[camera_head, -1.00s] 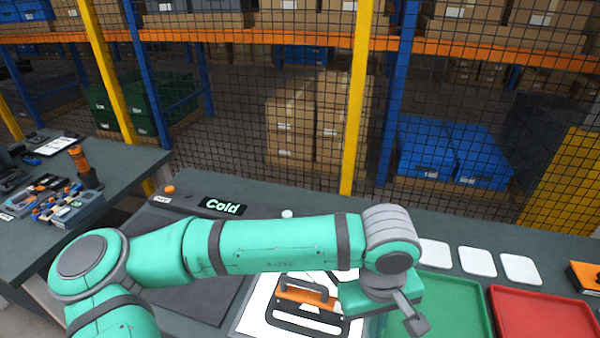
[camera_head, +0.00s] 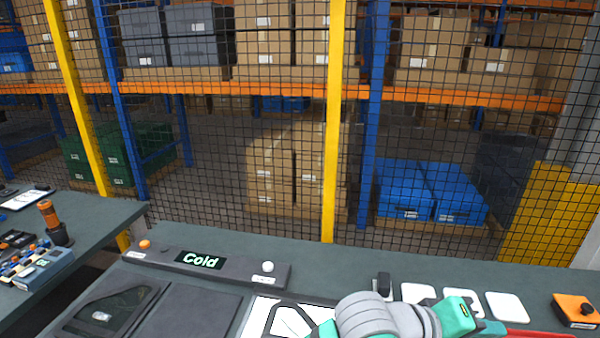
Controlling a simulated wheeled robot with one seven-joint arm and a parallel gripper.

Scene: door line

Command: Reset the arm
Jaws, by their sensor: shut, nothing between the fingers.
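My arm shows only at the bottom right, where its grey ringed wrist (camera_head: 375,315) and a teal part of my gripper (camera_head: 455,317) rise over the front of the dark bench (camera_head: 330,263). My gripper is shut and holds nothing that I can see. Its fingertips are not clearly visible. The rest of my arm is below the picture or hidden.
A console with a "Cold" display (camera_head: 200,260) stands on the bench at left. White pads (camera_head: 507,307), an orange button box (camera_head: 577,309) and a red tray edge (camera_head: 540,333) are at right. A small dark object (camera_head: 383,286) stands behind my wrist. Mesh fencing (camera_head: 230,215) runs behind the bench.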

